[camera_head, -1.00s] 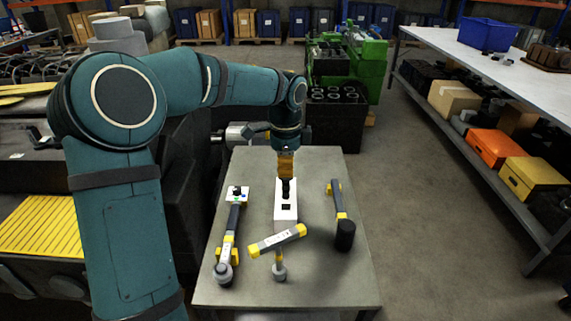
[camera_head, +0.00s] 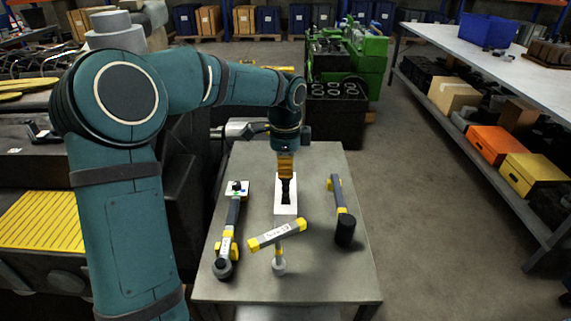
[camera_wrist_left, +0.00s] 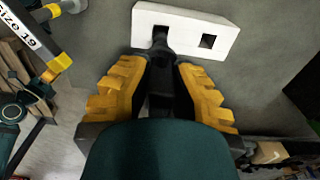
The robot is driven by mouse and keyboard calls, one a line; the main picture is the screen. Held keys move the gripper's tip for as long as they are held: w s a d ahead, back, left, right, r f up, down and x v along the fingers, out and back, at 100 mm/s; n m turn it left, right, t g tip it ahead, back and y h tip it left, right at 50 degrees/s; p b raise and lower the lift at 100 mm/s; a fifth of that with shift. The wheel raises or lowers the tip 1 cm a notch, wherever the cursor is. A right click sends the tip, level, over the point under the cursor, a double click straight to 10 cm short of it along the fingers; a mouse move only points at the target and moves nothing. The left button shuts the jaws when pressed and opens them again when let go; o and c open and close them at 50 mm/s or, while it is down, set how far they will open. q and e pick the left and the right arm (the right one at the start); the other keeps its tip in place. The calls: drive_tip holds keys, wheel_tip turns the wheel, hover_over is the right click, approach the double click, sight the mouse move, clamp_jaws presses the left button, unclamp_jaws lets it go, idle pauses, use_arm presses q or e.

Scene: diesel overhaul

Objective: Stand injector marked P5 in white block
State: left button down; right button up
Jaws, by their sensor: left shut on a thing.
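A white block (camera_head: 278,208) lies on the grey table, below my left gripper. The left gripper (camera_head: 286,174), with yellow-orange fingers, is shut on a dark injector (camera_head: 286,190) that points down at the block. In the left wrist view the injector (camera_wrist_left: 160,45) sits between the two fingers (camera_wrist_left: 160,66), with its lower end at the left square hole of the white block (camera_wrist_left: 182,22). The right hole is open and empty. How deep the end sits cannot be told. No P5 mark is readable. My right gripper is out of view.
A long wrench-like tool (camera_head: 232,230) and a small white plate (camera_head: 243,187) are left of the block. A yellow-ended tool (camera_head: 278,235) marked with a size lies in front. A black-headed mallet (camera_head: 344,228) lies right.

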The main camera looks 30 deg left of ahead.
sight(286, 197)
use_arm(q)
drive_tip(key=shift+f+b, duration=2.15)
drive_tip(key=shift+f, duration=2)
drive_tip(key=c, duration=1)
unclamp_jaws()
drive_tip(key=shift+o, duration=0.2)
wheel_tip(286, 197, up, 12)
